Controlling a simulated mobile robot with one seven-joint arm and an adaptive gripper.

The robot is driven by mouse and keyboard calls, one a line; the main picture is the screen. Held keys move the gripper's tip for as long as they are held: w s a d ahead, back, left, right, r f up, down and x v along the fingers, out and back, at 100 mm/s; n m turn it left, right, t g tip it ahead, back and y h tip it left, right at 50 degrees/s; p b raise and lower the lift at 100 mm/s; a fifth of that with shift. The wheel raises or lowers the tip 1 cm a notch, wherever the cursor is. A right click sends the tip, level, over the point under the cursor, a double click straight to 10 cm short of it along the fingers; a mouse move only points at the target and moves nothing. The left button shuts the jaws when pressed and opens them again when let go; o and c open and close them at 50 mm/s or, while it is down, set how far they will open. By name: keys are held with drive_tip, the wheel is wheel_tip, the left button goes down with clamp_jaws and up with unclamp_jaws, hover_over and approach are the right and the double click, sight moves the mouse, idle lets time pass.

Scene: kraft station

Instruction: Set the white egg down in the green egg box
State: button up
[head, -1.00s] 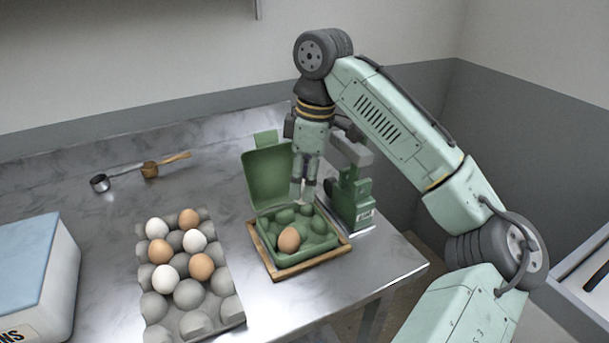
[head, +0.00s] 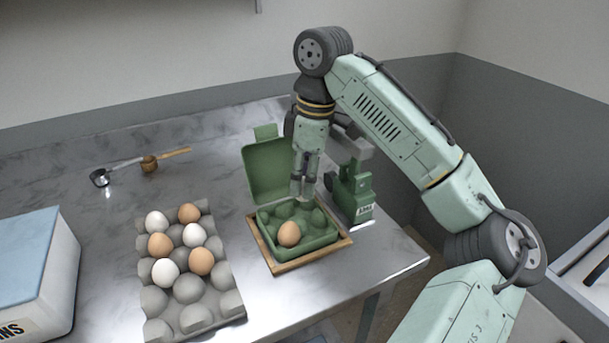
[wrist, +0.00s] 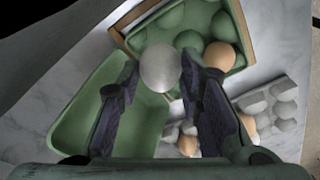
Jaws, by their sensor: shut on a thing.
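In the wrist view a white egg (wrist: 160,68) is held between the two fingers of my gripper (wrist: 163,85). In the head view my gripper (head: 304,190) points down over the back part of the green egg box (head: 322,241), and the fingers mostly hide the egg. The box's lid (head: 266,175) stands open at the back. One brown egg (head: 289,233) sits in a front cup of the box, and it also shows in the wrist view (wrist: 219,55). I cannot tell whether the white egg touches a cup.
The box stands in a wooden tray (head: 297,262). A grey carton (head: 196,316) with several white and brown eggs is to the left. A green device (head: 350,190) stands close on the right. Two scoops (head: 150,163) lie at the back. A blue-topped box (head: 27,250) is far left.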

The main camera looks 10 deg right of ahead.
drive_tip(key=shift+f, duration=0.1)
drive_tip(key=o, duration=0.8)
drive_tip(key=shift+o, duration=0.2)
